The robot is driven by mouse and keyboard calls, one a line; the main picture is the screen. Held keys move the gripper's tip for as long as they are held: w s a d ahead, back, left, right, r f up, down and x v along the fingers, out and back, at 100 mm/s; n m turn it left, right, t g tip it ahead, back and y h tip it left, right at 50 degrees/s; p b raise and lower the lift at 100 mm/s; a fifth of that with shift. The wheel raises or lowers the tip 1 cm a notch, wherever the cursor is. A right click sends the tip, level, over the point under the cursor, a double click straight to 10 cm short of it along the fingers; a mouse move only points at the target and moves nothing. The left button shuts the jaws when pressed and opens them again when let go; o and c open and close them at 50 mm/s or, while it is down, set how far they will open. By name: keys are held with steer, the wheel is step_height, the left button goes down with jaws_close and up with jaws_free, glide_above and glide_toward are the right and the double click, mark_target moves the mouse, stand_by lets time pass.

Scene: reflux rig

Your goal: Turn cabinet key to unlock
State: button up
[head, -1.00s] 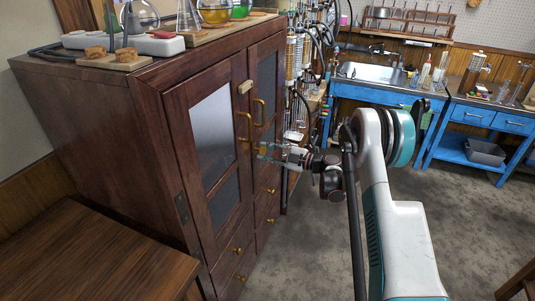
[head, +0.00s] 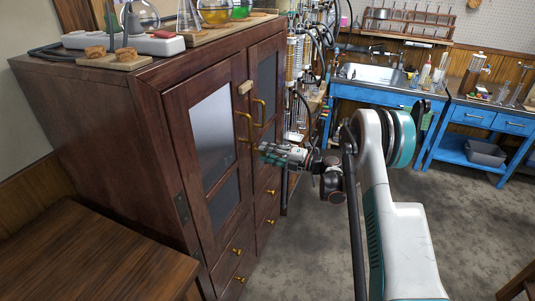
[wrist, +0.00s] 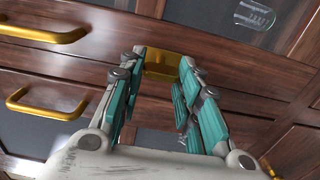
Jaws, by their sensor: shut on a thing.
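The dark wooden cabinet (head: 180,190) has two glazed doors with brass handles (head: 241,126). My gripper (head: 262,152) is at the seam of the doors, just below the handles. In the wrist view, its two teal-padded fingers (wrist: 163,62) reach to the door front, one on each side of a brass piece (wrist: 163,67). My gripper is shut on the cabinet key at this spot. The key's shape and the keyhole are mostly hidden, and I cannot tell key from lock plate here. Both doors look closed.
Glassware and a wooden stand (head: 120,60) sit on the cabinet top. Brass handles (wrist: 45,103) lie to the left of my fingers in the wrist view. A wooden table (head: 90,245) stands at the front left. Blue benches (head: 455,155) are at the back; open floor (head: 300,250) lies between.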

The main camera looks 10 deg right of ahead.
stand_by(0.4)
steer(key=o, duration=1.1)
steer(key=v, duration=1.2)
